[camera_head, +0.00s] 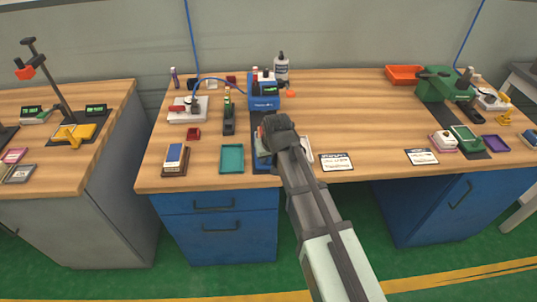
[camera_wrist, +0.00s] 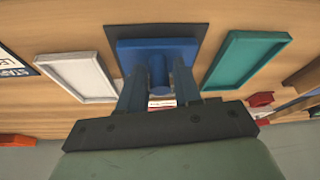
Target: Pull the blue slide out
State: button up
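In the wrist view, the blue slide (camera_wrist: 130,48) is a flat blue block with a round blue knob (camera_wrist: 158,72) on it, lying on a dark base plate (camera_wrist: 112,33). My gripper (camera_wrist: 158,78) has one finger on each side of the knob. Whether the fingers press on the knob or only stand close around it is not clear. In the head view, my gripper (camera_head: 268,138) is low over the dark strip near the table's front edge, and my arm mostly hides the slide there.
A teal tray (camera_head: 232,159) lies just left of my gripper. A pale tray (camera_wrist: 78,78) lies on the slide's other side, with a printed card (camera_head: 336,162) beyond it. A blue device (camera_head: 263,92) stands behind. The table's middle right is mostly clear.

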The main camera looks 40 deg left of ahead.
jog(key=shift+o, duration=1.1)
jog(key=shift+w+a, duration=0.1)
jog(key=v, duration=1.4)
jog(key=shift+f, duration=0.15)
